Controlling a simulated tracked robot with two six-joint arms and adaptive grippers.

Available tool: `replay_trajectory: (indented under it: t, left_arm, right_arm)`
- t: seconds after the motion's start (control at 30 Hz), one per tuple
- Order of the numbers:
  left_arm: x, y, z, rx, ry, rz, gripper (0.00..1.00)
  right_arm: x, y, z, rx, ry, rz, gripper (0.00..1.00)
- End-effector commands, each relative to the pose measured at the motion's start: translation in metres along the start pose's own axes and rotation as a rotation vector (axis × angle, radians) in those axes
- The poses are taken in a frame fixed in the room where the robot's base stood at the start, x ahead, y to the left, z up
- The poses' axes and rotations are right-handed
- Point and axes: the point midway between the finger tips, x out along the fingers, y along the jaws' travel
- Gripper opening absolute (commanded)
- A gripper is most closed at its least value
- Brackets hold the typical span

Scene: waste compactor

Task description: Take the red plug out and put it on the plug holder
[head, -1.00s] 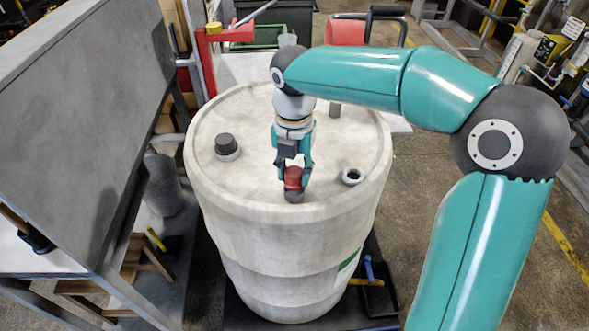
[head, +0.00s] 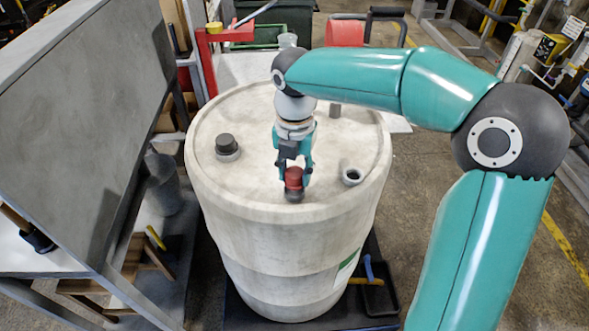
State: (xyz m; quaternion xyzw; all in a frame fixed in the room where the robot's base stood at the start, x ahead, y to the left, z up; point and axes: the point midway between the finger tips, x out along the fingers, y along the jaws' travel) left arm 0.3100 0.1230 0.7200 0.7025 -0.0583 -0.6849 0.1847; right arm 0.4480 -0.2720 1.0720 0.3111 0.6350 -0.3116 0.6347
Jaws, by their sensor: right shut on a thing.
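The red plug (head: 293,178) is between the fingers of my right gripper (head: 294,172), which is shut on it. The gripper points down over the near part of the white drum's top (head: 255,180). A dark grey piece shows under the red part; I cannot tell whether it touches the drum. An open grey-rimmed hole (head: 352,176) is in the drum's top, to the right of the plug. A small grey post (head: 335,110) stands behind the gripper; I cannot tell if it is the plug holder. My left gripper is not in view.
A dark cap (head: 226,145) sits on the drum's top at the left. A large grey panel (head: 80,120) stands close on the left. A red stand (head: 215,45) is behind the drum. A dustpan (head: 378,295) lies at the drum's lower right.

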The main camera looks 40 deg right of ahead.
Motion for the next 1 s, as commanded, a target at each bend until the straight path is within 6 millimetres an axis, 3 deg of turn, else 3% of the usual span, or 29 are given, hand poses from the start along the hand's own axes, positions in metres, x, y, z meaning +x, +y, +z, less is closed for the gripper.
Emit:
replay_trajectory:
  t: [1.0]
  left_arm:
    - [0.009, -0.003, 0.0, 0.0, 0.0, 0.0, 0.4]
  right_arm:
    - [0.014, 0.0, 0.0, 0.0, 0.0, -0.001, 0.0]
